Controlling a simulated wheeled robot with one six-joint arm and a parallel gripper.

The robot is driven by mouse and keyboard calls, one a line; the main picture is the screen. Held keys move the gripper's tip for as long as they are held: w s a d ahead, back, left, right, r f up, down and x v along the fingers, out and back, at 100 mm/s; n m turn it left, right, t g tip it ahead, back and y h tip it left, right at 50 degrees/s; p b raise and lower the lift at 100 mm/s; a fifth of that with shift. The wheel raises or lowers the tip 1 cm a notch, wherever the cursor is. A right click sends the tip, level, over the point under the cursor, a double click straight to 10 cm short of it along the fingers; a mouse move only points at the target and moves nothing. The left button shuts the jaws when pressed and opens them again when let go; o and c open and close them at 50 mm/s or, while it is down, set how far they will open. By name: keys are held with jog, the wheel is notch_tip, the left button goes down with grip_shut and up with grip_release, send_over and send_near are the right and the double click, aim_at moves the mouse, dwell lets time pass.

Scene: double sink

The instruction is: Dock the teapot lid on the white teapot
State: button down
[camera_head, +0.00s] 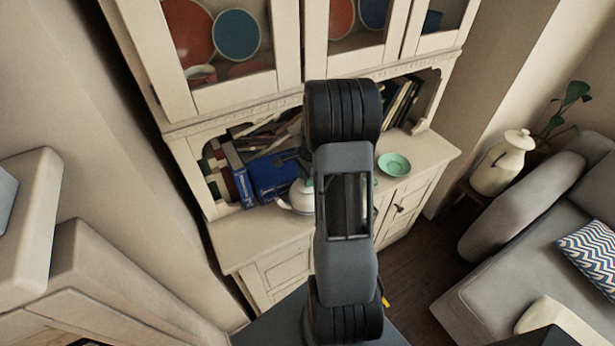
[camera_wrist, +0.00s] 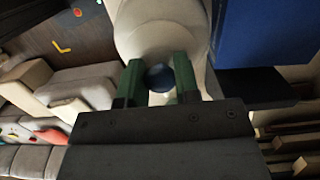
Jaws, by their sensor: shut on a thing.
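The white teapot (camera_head: 301,197) stands on the cabinet's counter; its spout side shows left of my arm and the rest is hidden behind it. In the wrist view a white rounded surface (camera_wrist: 155,28) fills the top middle. My gripper (camera_wrist: 160,80) has its two green fingers closed on a round dark blue knob (camera_wrist: 160,76), which I take for the knob of the teapot lid. The lid's edge is not clear against the white behind it. I cannot tell whether the lid touches the teapot's rim. In the head view the fingers are mostly hidden by my arm.
Blue books (camera_head: 272,177) stand close behind the teapot; blue also shows in the wrist view (camera_wrist: 268,45). A green bowl (camera_head: 394,164) sits on the counter (camera_head: 425,150) to the right. The upper cabinet (camera_head: 285,103) overhangs the niche. A grey sofa (camera_head: 520,265) is at right.

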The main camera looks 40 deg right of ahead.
jog(key=shift+f+b, duration=0.5)
jog(key=shift+f, duration=0.2)
jog(key=c, duration=1.1)
grip_release()
jog(key=shift+r, duration=0.1)
jog(key=shift+s+d+r+p, duration=0.1)
jog(key=shift+d+r+p, duration=0.1)
jog(key=shift+r+p, duration=1.35)
jog(key=shift+w+d+r+p, duration=0.1)
jog(key=shift+d+r+p, duration=0.15)
jog(key=shift+r+p, duration=1.35)
jog(key=shift+s+d+r+p, duration=0.15)
jog(key=shift+r+p, duration=0.65)
jog(key=shift+r, duration=1.5)
